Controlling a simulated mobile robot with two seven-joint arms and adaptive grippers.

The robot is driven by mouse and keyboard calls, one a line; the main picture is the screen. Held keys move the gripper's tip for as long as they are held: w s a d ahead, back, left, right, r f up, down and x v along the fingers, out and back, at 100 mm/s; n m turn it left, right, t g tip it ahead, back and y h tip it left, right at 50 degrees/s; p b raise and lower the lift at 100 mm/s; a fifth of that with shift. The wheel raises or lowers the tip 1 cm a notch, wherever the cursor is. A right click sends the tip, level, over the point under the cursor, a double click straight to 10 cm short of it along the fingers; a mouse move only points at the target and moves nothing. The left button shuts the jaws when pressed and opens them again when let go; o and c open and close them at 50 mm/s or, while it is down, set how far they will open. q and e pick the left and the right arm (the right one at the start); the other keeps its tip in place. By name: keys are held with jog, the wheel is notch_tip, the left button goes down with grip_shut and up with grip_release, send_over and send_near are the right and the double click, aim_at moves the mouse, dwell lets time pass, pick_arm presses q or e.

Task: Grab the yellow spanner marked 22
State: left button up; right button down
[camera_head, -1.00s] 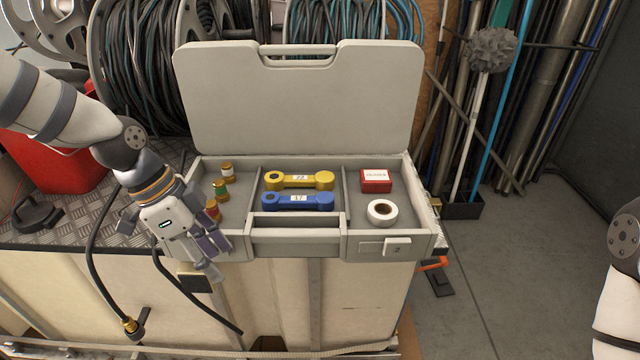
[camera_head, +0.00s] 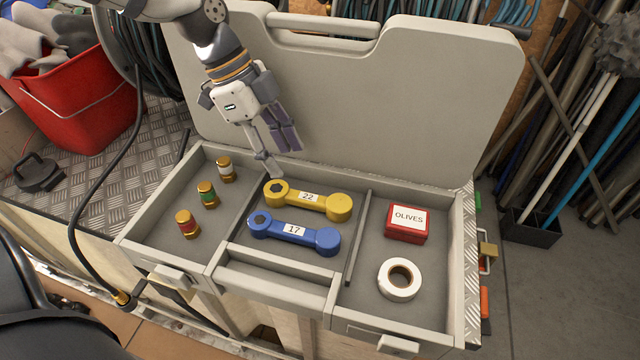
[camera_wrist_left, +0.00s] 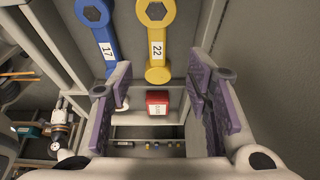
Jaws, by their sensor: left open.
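The yellow spanner (camera_head: 326,202), marked 22, lies flat in the middle compartment of the open grey case (camera_head: 455,205). The blue spanner (camera_head: 320,238), marked 17, lies parallel to it on the near side. My left gripper (camera_head: 285,158) is open and empty, above the back of the case, just behind the yellow spanner's ring end. In the left wrist view the yellow spanner (camera_wrist_left: 157,68) shows between the two purple-padded fingers, beyond them and untouched. The blue spanner (camera_wrist_left: 103,48) is beside it, nearer the left finger. My right gripper is out of view.
Several fittings with coloured bands (camera_head: 207,195) stand in the left compartment. A red box labelled OLIVES (camera_head: 406,223) and a white tape roll (camera_head: 400,279) sit in the right compartment. The raised lid (camera_head: 400,110) stands close behind my left gripper. A red bucket (camera_head: 85,115) is at left.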

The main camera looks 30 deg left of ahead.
aim_at(306, 197)
pick_arm(q)
jog(key=x, duration=0.3)
jog(key=b+x, duration=0.1)
jog(key=x, duration=0.5)
jog(key=shift+s+d+f, duration=0.15)
jog(key=shift+s+d, duration=0.1)
jog(key=shift+d, duration=0.05)
jog(key=shift+w+d+f, duration=0.1)
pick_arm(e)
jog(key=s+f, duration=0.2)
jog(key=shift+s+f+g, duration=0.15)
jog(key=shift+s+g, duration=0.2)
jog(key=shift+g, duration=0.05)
pick_arm(q)
grip_shut()
